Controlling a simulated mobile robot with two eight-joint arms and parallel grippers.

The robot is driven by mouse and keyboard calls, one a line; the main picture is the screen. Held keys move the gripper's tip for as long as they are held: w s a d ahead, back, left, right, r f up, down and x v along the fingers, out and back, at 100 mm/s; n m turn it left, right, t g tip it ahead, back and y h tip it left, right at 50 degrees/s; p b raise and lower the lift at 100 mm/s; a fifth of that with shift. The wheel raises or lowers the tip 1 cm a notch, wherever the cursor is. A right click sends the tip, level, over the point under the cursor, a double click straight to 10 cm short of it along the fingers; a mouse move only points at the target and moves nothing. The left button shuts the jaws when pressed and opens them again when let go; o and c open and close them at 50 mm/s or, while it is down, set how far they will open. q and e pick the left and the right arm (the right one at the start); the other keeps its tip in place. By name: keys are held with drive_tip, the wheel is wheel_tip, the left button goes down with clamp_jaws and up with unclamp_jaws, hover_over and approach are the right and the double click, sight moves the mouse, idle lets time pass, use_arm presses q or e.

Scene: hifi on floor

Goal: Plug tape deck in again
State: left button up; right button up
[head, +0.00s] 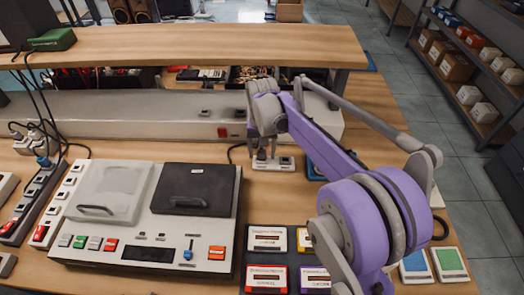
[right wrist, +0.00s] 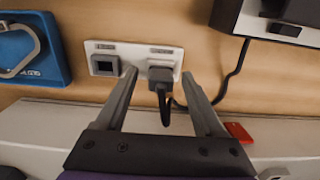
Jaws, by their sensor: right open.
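The tape deck (head: 143,232) is a white unit with two lids, one pale and one dark, on the wooden bench at the left of the head view. A white socket plate (head: 287,163) lies to its right, and it also shows in the right wrist view (right wrist: 132,50). Its left socket (right wrist: 105,65) in the wrist view is empty. A dark plug (right wrist: 160,76) sits at the other socket; I cannot tell how deep it is. My right gripper (head: 264,158) is open, its fingers either side of the plug. My left gripper is not in view.
A black cable (right wrist: 234,75) runs from the deck toward the plug. A long grey box (head: 150,122) with a red switch stands behind the plate. A blue item (right wrist: 55,70) lies beside the plate. Cassettes (head: 267,239) lie in front, and power strips (head: 32,205) at the left.

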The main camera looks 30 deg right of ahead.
wheel_tip(320, 180, up, 16)
drive_tip(key=p, duration=0.4)
drive_tip(key=shift+p, duration=0.4)
idle(0.4)
idle(0.4)
drive_tip(key=shift+w+f, duration=0.1)
drive_tip(key=shift+f, duration=0.05)
